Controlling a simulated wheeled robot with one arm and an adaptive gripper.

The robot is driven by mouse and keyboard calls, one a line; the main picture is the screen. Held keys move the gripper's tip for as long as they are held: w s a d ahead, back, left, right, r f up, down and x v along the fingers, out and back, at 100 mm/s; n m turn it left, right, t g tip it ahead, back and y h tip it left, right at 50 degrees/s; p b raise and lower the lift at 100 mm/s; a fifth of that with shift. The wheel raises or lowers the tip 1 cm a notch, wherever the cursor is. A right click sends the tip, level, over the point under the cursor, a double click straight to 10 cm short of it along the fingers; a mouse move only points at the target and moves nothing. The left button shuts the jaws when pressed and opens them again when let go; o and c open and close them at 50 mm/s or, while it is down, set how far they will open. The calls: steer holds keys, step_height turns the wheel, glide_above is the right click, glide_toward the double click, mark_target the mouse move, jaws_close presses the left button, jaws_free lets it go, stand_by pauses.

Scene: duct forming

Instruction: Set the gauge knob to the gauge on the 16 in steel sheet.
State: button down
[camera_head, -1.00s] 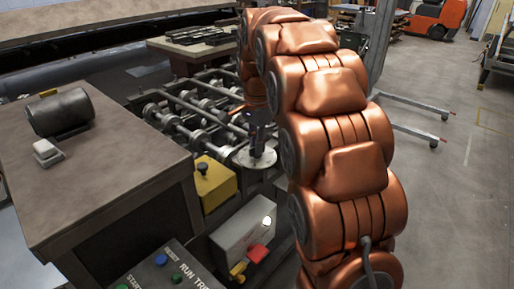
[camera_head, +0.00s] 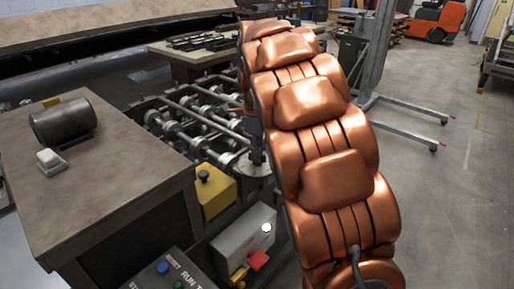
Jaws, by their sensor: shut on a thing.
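A round pale dial plate (camera_head: 254,168) sits at the near right end of the roll-forming machine (camera_head: 190,118). My gripper (camera_head: 256,158) points down over the middle of this plate, shut on what appears to be the gauge knob. The knob itself is hidden by the fingers, and any marks on the plate are too small to read. My copper-coloured arm covers the area to the right of the plate. I cannot make out a 16 in steel sheet or its gauge marking in this view.
A brown-topped cabinet (camera_head: 110,190) with a dark cylinder (camera_head: 63,121) and a small white block stands at left. A yellow box (camera_head: 216,190) with a black knob, a grey box (camera_head: 240,238) and a button console (camera_head: 165,278) stand nearby. Open floor lies at right.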

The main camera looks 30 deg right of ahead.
steer(key=shift+r+m+p, duration=0.1)
steer(key=shift+m+p, duration=1.05)
steer(key=shift+m, duration=1.15)
steer(key=c, duration=1.2)
jaws_free()
steer(key=shift+r, duration=5.9)
